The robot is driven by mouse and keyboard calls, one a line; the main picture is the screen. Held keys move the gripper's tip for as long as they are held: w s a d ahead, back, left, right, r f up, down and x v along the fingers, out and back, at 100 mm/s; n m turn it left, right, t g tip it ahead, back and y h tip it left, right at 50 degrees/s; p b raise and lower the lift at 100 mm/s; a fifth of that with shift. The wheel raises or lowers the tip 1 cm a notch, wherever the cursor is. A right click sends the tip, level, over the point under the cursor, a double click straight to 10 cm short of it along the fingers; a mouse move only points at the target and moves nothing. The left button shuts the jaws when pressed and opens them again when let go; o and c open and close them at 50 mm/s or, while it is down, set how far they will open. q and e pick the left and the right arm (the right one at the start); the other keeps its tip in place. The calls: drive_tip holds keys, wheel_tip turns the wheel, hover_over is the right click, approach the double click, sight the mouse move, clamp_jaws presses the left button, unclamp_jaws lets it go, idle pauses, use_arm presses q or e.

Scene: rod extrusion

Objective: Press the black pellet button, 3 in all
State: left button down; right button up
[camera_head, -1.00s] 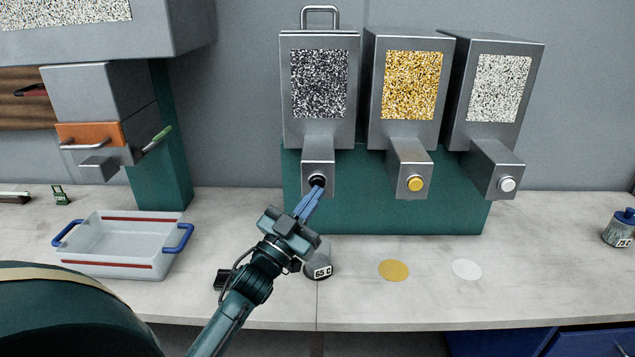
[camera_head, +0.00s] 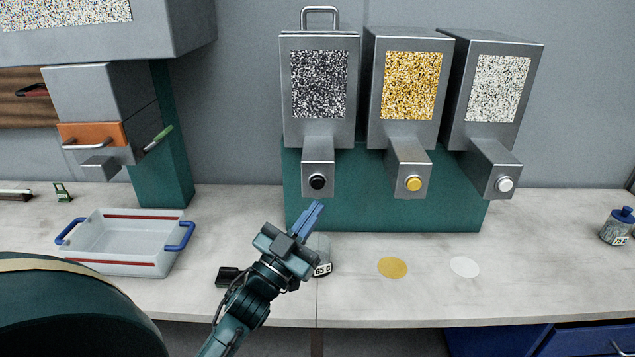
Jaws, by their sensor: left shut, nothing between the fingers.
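The black pellet button (camera_head: 317,182) is a round black knob on the front of the spout under the left dispenser (camera_head: 291,90), whose window shows black and white specks. My left gripper (camera_head: 318,206) has blue fingers that are shut and empty. Its tips are just below the black button, with a visible gap between them. A small grey container with a "65 C" label (camera_head: 323,269) stands on the counter, partly hidden behind my gripper. My right gripper is not in view.
The yellow button (camera_head: 413,183) and white button (camera_head: 505,184) sit on the dispensers to the right. A yellow disc (camera_head: 392,268) and a white disc (camera_head: 465,267) lie on the counter. A clear tray with blue handles (camera_head: 128,243) is at left, a blue-lidded jar (camera_head: 618,227) at far right.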

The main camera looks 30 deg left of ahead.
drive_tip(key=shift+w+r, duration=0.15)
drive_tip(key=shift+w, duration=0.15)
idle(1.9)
